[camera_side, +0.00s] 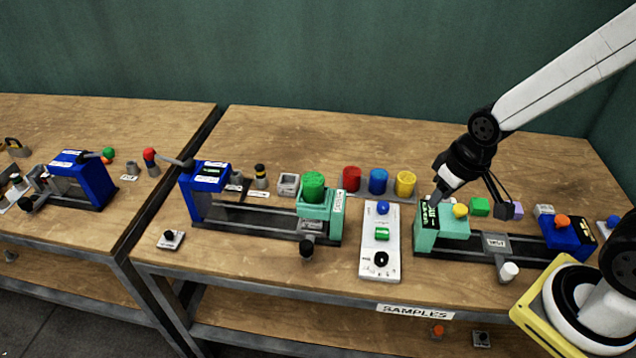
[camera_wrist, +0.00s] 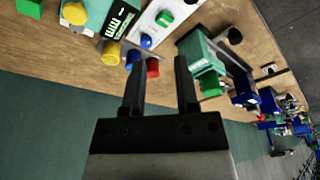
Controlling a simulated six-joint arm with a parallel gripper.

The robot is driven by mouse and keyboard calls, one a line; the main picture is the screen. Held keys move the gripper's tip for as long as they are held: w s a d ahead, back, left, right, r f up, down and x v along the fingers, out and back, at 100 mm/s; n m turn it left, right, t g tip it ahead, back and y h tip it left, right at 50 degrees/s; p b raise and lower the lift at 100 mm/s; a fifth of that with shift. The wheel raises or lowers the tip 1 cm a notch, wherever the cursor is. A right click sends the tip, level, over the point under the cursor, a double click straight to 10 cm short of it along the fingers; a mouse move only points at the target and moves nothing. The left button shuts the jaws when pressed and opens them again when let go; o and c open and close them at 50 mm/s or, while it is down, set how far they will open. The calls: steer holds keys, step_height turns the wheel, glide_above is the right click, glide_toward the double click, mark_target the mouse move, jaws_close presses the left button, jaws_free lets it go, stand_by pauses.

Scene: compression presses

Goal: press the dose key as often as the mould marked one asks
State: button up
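I cannot read which of these is the dose key. No mould marked one is legible; a small grey square block (camera_side: 288,183) could be a mould. My gripper (camera_side: 438,192) is above the right press, behind and right of the panel. In the wrist view my gripper (camera_wrist: 158,58) is open and empty.
Red (camera_side: 352,177), blue (camera_side: 378,180) and yellow (camera_side: 405,183) cylinders stand behind the panel. The left press (camera_side: 318,222) bears a green cylinder (camera_side: 313,187); the right press (camera_side: 455,229) has a dark display. Another blue press (camera_side: 95,181) is on the far left bench.

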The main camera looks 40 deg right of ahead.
jaws_close()
stand_by(1.4)
